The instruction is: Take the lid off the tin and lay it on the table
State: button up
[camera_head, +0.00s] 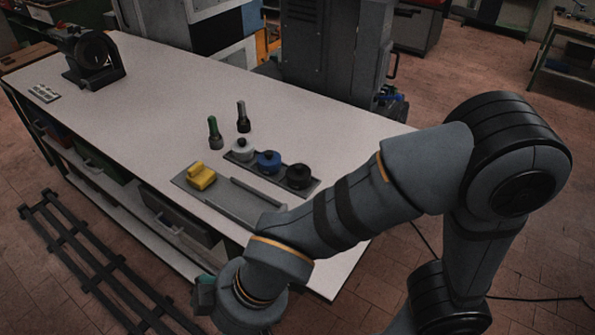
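No tin is plain to make out. The light-topped table (165,100) runs from upper left to lower right. My arm's wrist is low in the picture, in front of the table's near edge. A small dark part of my gripper (205,293) shows there; its fingers are hidden.
A yellow block (200,176) lies on a flat grey plate (225,205). A green-topped bottle-like piece (214,133) and a black one (242,117) stand behind. A dark machine (93,58) stands at the far left. The table between is clear. My arm covers its near right part.

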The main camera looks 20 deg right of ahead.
jog(key=shift+s, duration=0.1)
jog(key=shift+c, duration=1.4)
